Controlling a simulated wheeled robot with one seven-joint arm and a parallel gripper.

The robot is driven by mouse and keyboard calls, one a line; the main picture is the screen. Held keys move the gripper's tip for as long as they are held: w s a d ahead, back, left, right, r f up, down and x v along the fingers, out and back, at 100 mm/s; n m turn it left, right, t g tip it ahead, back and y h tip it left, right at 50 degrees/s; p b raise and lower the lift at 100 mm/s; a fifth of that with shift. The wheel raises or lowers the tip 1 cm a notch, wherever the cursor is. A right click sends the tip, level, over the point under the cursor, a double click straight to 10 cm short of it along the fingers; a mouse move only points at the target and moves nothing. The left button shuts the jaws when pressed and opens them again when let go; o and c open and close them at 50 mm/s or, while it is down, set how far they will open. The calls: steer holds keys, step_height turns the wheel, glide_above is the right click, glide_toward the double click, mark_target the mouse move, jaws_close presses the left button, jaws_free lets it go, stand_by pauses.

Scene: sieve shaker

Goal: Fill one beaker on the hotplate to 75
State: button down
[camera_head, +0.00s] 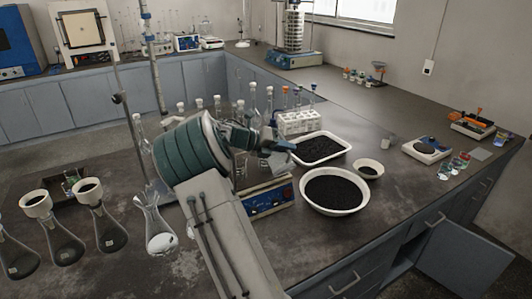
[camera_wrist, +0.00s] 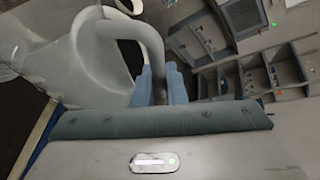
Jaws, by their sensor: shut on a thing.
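My gripper (camera_head: 280,147) is over the bench's middle, behind the large white bowl. The beaker is partly cut off on the left of that view. In the head view, clear glass that appears to be this beaker (camera_head: 279,163) shows just below the fingers. The blue-fronted hotplate (camera_head: 268,201) is below my gripper, partly hidden by my arm. I cannot tell what stands on it, or any liquid level.
A white bowl (camera_head: 306,202) and a white tray (camera_head: 346,151) of black grains are right of the hotplate, with a small bowl (camera_head: 380,171) beside them. A tube rack (camera_head: 300,122) stands behind. Flasks (camera_head: 108,238) line the left front. The right bench top is partly clear.

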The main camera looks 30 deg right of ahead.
steer(key=shift+w+r+n+p, duration=0.4)
steer(key=shift+r+p, duration=0.2)
steer(key=shift+p, duration=1.5)
stand_by(2.1)
